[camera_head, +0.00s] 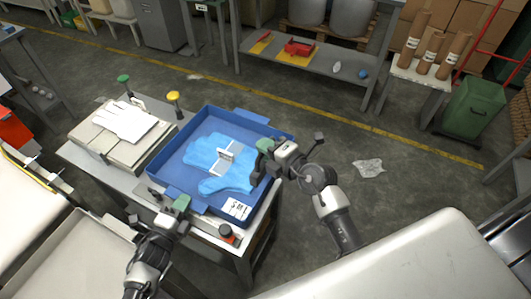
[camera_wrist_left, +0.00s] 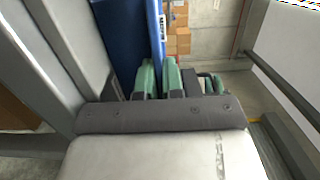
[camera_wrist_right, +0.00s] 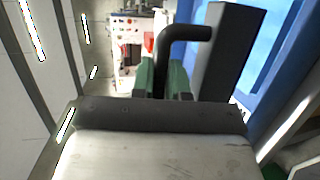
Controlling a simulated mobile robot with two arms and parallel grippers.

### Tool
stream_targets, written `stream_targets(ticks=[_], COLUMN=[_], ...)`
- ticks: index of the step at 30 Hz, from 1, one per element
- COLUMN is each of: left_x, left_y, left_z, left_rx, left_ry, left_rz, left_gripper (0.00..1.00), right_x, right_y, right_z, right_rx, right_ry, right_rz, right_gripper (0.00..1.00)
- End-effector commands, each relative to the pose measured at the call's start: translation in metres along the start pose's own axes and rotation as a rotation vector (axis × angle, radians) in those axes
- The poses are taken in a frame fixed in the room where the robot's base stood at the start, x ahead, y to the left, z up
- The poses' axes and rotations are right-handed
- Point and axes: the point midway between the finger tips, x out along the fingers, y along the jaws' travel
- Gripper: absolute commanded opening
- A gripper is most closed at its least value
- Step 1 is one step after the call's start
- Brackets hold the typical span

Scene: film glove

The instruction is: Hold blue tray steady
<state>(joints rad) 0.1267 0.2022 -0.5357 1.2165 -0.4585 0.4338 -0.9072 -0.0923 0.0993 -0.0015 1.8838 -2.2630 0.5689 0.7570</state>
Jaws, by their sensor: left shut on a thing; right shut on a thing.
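The blue tray (camera_head: 170,150) lies on a grey metal table, with a light blue glove (camera_head: 200,155) and a small grey-white piece on it. My left gripper (camera_head: 181,203) is shut at the tray's near edge; in the left wrist view its green fingers (camera_wrist_left: 158,78) are close together beside the blue tray wall (camera_wrist_left: 122,40). The exact contact points are partly hidden.
A white glove (camera_head: 122,122) lies on a grey block left of the tray. Green (camera_head: 124,79) and yellow (camera_head: 174,97) knobs stand behind it. A black round knob (camera_head: 225,230) is at the table's near edge. Crumpled paper (camera_head: 369,167) lies on open floor to the right.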

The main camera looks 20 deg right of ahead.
Motion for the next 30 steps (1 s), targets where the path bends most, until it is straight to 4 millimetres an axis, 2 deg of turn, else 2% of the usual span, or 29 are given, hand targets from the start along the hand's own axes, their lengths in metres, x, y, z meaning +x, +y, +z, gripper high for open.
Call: stream_targets(ticks=[6,7,9,12,13,23,26,30], left_x=[-0.001,-0.001,-0.001,-0.001,-0.001,-0.004,-0.013,-0.036], left_y=[0.002,0.002,0.002,0.001,0.001,0.001,0.001,0.002], left_z=[0.0,0.0,0.0,0.0,0.0,0.0,0.0,0.0], left_rx=[0.0,0.0,0.0,0.0,0.0,0.0,0.0,0.0], left_ry=[-0.001,-0.001,-0.001,0.0,0.0,0.0,-0.001,0.0], left_rz=[0.005,0.005,0.005,0.004,0.003,0.002,0.003,0.006], left_gripper=[0.0,0.09,0.2,0.35,0.37,0.37,0.37,0.37], right_x=[0.0,0.0,0.0,0.0,0.0,0.0,0.0,0.0], right_y=[0.004,0.004,0.003,0.003,0.003,0.004,0.004,0.004], right_z=[0.0,0.0,0.0,0.0,0.0,0.0,0.0,0.0], right_rx=[-0.001,-0.001,-0.001,-0.001,-0.001,-0.001,-0.001,-0.001], right_ry=[-0.001,-0.001,-0.001,-0.001,-0.001,-0.001,-0.001,-0.001], right_rz=[0.007,0.007,0.007,0.007,0.008,0.008,0.008,0.008], right_gripper=[0.0,0.0,0.0,0.0,0.0,0.0,0.0,0.0])
